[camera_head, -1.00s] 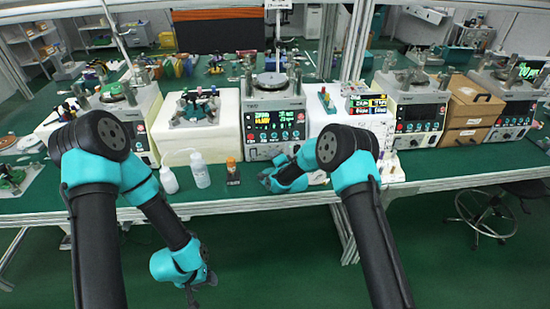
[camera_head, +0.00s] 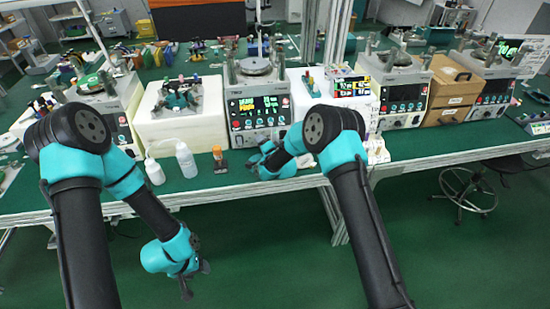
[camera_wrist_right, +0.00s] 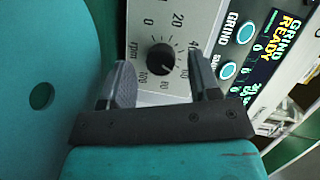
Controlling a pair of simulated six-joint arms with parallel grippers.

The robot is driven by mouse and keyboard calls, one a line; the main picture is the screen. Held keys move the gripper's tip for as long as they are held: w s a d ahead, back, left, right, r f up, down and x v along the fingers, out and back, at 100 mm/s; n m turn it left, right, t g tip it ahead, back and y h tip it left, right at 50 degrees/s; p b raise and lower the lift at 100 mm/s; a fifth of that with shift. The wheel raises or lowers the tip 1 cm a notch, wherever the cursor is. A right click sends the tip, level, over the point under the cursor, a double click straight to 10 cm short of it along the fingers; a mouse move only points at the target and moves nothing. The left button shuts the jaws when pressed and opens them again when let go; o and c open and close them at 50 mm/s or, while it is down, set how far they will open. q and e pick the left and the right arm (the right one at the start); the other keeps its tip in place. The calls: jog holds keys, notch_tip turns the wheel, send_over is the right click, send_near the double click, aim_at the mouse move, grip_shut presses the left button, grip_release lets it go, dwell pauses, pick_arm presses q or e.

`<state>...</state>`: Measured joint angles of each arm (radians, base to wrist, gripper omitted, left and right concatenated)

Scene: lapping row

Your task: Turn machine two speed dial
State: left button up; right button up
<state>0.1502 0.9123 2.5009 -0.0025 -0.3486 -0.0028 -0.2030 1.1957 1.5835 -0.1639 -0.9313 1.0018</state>
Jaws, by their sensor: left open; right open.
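The middle lapping machine (camera_head: 258,108) stands on the bench with a lit display. Its black speed dial (camera_wrist_right: 162,59), with an rpm scale around it, shows in the right wrist view on a pale panel, left of the GRIND buttons. My right gripper (camera_wrist_right: 158,75) is open, with one finger on each side of the dial; gaps show between fingers and dial. In the head view my right gripper (camera_head: 260,160) is low in front of this machine, partly hidden by its arm. My left gripper (camera_head: 190,282) is open and hangs below the bench front, far from the dial.
Two white bottles (camera_head: 186,160) and an orange-topped container (camera_head: 219,160) stand near the bench edge, left of my right gripper. Other machines (camera_head: 402,92) and a wooden drawer box (camera_head: 450,90) stand to the right. A stool (camera_head: 468,188) is on the floor.

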jog(key=v, duration=1.6)
jog(key=shift+s, duration=0.3)
jog(key=s+d+f+n+g+h, duration=0.1)
jog(key=s+d+f+n+g, duration=0.15)
jog(key=s+d+f, duration=0.35)
jog(key=s+d+f+n+g+h, duration=0.1)
jog(key=s+d+f+g, duration=0.2)
jog(key=s, duration=0.4)
jog(key=s+d+f+n+g+h, duration=0.1)
jog(key=s+d+f+n+g, duration=0.15)
jog(key=s+f+g, duration=0.35)
jog(key=s+d+n+g, duration=0.2)
jog(key=s, duration=1)
jog(key=shift+d, duration=0.4)
jog(key=shift+w+g, duration=0.1)
jog(key=shift+g, duration=0.15)
